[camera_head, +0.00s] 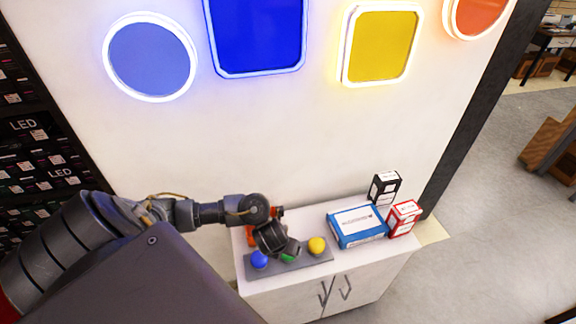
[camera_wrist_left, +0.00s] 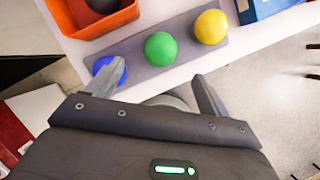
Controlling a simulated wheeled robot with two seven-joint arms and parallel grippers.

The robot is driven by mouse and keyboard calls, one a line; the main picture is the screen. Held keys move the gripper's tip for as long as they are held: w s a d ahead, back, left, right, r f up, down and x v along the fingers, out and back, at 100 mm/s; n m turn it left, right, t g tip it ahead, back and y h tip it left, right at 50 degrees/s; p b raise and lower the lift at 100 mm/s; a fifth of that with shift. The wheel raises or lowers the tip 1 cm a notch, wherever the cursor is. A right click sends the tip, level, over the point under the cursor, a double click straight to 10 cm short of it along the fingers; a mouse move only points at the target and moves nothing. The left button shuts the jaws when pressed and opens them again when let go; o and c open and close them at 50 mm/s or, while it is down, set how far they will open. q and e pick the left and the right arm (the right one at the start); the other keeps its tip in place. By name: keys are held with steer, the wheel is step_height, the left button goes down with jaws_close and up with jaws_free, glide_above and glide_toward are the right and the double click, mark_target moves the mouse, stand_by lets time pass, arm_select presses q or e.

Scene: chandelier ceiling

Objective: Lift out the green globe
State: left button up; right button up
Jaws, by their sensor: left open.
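The green globe (camera_wrist_left: 160,48) sits on a grey tray (camera_wrist_left: 192,52) between a blue globe (camera_wrist_left: 106,66) and a yellow globe (camera_wrist_left: 211,27). In the head view the green globe (camera_head: 288,258) is mostly hidden by my left gripper (camera_head: 289,250). The blue globe (camera_head: 259,260) and yellow globe (camera_head: 317,244) show on either side of it. In the wrist view my left gripper (camera_wrist_left: 165,82) is open and empty, its fingers spread apart with the green globe beyond the gap. The left finger covers part of the blue globe. My right gripper is not in view.
An orange bin (camera_wrist_left: 72,20) with a dark round thing inside stands behind the tray.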

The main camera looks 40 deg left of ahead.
arm_select(q)
steer(key=b, duration=0.3)
glide_above(285, 256)
step_height(285, 256, down, 4)
steer(key=shift+a+f, duration=0.1)
steer(key=shift+f, duration=0.1)
steer(key=shift+b+x, duration=1)
steer(key=shift+x, duration=2.1)
steer(key=shift+w+r, duration=0.1)
steer(key=shift+w, duration=0.05)
steer(key=shift+c, duration=0.3)
steer(key=c, duration=1)
